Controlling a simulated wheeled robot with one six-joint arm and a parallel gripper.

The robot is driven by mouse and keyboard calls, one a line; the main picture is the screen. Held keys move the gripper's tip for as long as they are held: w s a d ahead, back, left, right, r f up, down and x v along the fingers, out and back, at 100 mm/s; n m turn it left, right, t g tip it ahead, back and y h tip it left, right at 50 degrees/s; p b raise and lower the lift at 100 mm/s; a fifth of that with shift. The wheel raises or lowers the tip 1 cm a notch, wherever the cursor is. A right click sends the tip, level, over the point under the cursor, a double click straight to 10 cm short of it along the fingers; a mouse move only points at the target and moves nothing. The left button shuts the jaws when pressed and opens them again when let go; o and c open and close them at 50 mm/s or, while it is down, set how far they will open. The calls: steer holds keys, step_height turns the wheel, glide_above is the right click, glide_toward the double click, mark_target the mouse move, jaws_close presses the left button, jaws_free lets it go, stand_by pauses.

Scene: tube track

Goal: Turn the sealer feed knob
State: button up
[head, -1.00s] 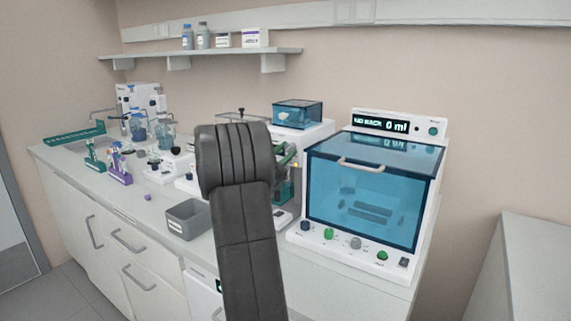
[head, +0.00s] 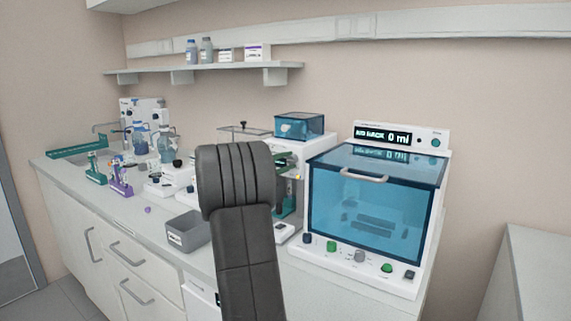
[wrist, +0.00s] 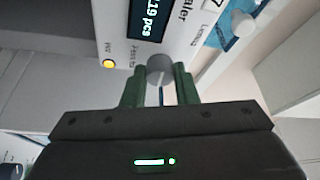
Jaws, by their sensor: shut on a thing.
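The sealer feed knob (wrist: 159,70) is a grey round knob on the sealer's white front panel (wrist: 185,28), which shows in the wrist view. My gripper (wrist: 159,88) has its two green fingers on either side of the knob, shut on it. A dark display (wrist: 148,18) reading "19 pcs" and a lit yellow lamp (wrist: 109,63) are close by on the panel. In the head view the sealer (head: 312,150) stands behind my black arm, which hides the knob and most of the gripper.
A large white machine with a blue glass door (head: 365,210) stands right of the sealer. A grey bin (head: 188,232) is on the counter left of my arm. Small racks and bottles crowd the far left. A shelf (head: 205,73) runs above.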

steer(key=shift+m, duration=0.4)
steer(key=o, duration=1)
steer(key=v, duration=1.3)
steer(key=shift+s+a, duration=0.15)
steer(key=shift+a, duration=0.25)
steer(key=x, duration=1.4)
steer(key=shift+s, duration=0.15)
